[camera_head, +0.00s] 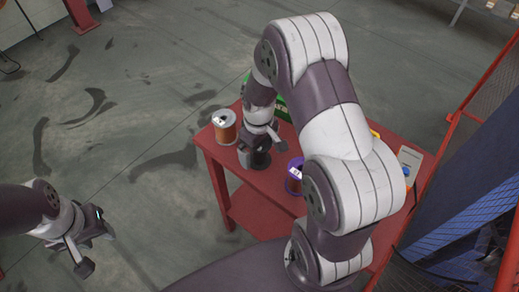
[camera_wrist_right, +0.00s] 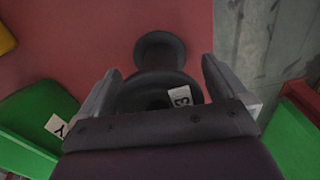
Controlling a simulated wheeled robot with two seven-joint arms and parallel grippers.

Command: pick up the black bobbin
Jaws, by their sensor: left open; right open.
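The black bobbin (camera_head: 260,160) stands on the red table (camera_head: 240,172), directly below my right gripper (camera_head: 262,143). In the right wrist view, the black bobbin (camera_wrist_right: 160,52) shows its flanges and a white tag with a 3. The two fingers of my right gripper (camera_wrist_right: 160,82) are open, one on each side of the bobbin's near flange. I cannot tell whether they touch it. Part of the bobbin is hidden by the gripper body. My left gripper (camera_head: 97,248) is open and empty over the floor at lower left, away from the table.
A copper-coloured bobbin (camera_head: 225,126) stands left of the black one, and a purple-rimmed bobbin (camera_head: 294,178) stands right. A green bin (camera_wrist_right: 35,125) lies left in the wrist view, another green one (camera_wrist_right: 292,140) right. A mesh fence (camera_head: 480,165) stands at right.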

